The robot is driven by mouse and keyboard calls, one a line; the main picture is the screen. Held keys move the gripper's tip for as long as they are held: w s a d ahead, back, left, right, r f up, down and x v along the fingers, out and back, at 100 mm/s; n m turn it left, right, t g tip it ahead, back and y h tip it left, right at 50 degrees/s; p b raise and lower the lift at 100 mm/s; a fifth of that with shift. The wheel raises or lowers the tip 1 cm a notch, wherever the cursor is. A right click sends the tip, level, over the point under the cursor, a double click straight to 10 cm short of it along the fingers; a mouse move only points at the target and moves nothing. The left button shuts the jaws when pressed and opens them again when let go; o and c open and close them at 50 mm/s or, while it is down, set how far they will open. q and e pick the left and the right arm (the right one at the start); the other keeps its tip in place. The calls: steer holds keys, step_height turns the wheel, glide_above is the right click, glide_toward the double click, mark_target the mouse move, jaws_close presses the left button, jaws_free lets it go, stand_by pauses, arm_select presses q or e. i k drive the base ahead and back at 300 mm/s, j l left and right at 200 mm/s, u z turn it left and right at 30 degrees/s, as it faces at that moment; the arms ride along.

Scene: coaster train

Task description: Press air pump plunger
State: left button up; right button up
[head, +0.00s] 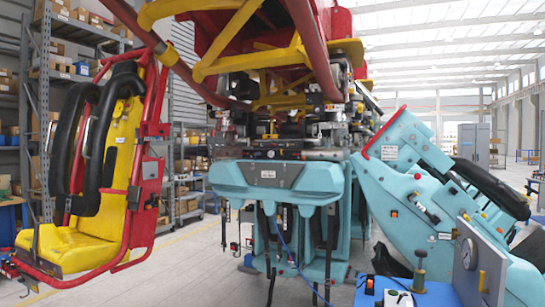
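What looks like the air pump is at the bottom right of the head view, on a blue surface. Its plunger (420,262) appears as a short upright post with a dark round knob on top and a brass-coloured lower part. A grey panel (481,270) with a round dial gauge (468,253) stands just right of it. The lower part of the pump is cut off by the frame edge. Neither of my grippers shows in this view, and nothing is seen touching the plunger.
A teal coaster car body (310,178) fills the middle, under red and yellow track (262,60). A tilted teal seat (425,185) stands behind the pump. A yellow seat (115,180) with black restraints is at left. Shelves stand behind; open floor (180,270) lies left of centre.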

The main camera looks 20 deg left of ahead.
mark_target(421, 253)
steer(key=i+j, duration=0.2)
steer(key=i, duration=0.25)
steer(key=i+j, duration=0.2)
steer(key=i, duration=0.25)
steer(key=i+j+u, duration=0.1)
steer(key=i, duration=0.35)
steer(key=i+j, duration=0.25)
steer(key=i, duration=0.2)
